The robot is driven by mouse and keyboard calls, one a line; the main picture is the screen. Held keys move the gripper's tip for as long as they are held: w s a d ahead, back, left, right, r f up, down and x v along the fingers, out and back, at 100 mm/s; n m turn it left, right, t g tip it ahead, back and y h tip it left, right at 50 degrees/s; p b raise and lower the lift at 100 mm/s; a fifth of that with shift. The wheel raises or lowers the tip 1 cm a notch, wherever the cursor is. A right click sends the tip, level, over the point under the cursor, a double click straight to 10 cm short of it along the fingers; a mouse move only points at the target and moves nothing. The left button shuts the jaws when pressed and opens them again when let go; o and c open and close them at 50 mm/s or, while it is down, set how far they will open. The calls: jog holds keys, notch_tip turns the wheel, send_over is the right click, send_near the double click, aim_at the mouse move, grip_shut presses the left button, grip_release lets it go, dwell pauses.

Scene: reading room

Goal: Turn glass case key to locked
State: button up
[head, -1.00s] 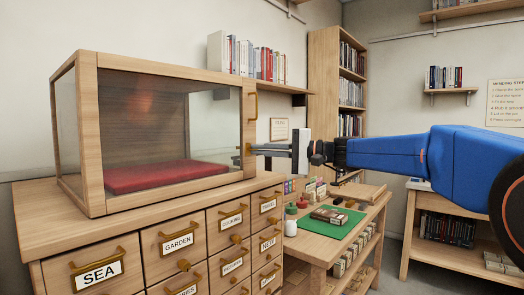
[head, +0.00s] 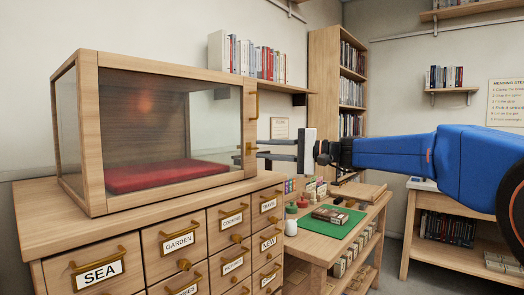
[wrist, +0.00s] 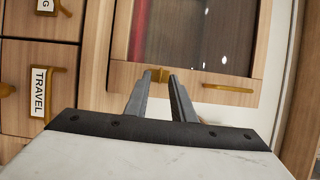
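The glass case (head: 150,72) stands on the drawer cabinet, with a wooden frame and a red cushion inside. Its brass key (head: 249,148) sits on the right-hand frame, below a brass handle (head: 253,106). In the wrist view the key (wrist: 160,75) shows at the fingertips, and the handle (wrist: 228,88) lies to its right. My gripper (head: 259,148) is open, its two fingers apart, one above and one below the key's height. The fingertips (wrist: 160,78) are close to the key; I cannot tell whether they touch it. The key's exact turn is hard to read.
The cabinet (head: 45,228) has labelled drawers with brass pulls below the case. A table with a green mat (head: 326,226) and small items stands below my arm. A bookshelf (head: 323,100) and wall shelf are behind. The air around my gripper is free.

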jog(key=v, duration=1.5)
jog(key=shift+d, duration=0.4)
jog(key=shift+s, duration=0.1)
jog(key=s+f+g+h, duration=0.1)
jog(key=s+f+h, duration=0.8)
jog(key=s+f, duration=1.1)
jog(key=s+d+f+n+h, duration=0.1)
jog(key=s+d+f+h, duration=0.3)
jog(key=s+d+f, duration=0.3)
jog(key=s+d+f+n+h, duration=0.2)
jog(key=s+d+f+h, duration=0.2)
jog(key=s+d+f, duration=0.4)
notch_tip(320, 180, down, 5)
jog(key=shift+s+r+t, duration=0.2)
jog(key=shift+s+t, duration=0.2)
jog(key=shift+s, duration=0.05)
